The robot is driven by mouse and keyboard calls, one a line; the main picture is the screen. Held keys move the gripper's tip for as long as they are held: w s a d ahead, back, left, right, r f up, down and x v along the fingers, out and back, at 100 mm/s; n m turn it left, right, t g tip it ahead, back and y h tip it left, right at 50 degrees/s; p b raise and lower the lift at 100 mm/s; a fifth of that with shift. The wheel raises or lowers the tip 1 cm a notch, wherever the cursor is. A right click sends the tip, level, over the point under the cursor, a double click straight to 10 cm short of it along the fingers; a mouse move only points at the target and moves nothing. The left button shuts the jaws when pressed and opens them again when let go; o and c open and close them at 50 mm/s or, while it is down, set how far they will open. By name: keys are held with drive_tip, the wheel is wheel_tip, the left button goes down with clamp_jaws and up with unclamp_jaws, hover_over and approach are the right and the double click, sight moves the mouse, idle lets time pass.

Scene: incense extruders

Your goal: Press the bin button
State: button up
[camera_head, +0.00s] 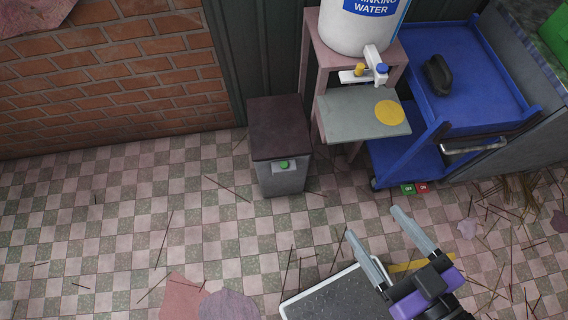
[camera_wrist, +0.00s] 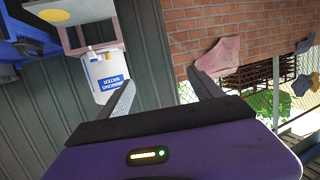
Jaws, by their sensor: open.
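The bin (camera_head: 280,142) is a grey box with a dark brown lid, standing on the checkered floor against the back wall in the head view. Its green button (camera_head: 284,165) is on a light plate on the upper front face. My gripper (camera_head: 374,222) is open and empty, below and to the right of the bin, clearly apart from it. In the wrist view my gripper's fingers (camera_wrist: 163,88) are spread with nothing between them. I cannot make out the bin in the wrist view.
Right of the bin stands a pinkish stand (camera_head: 311,70) with a white water container (camera_head: 355,28) and a grey shelf (camera_head: 350,115). A blue cart (camera_head: 465,85) is farther right. Thin sticks litter the floor, which is otherwise open in front of the bin.

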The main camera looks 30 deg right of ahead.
clamp_jaws()
idle(1.7)
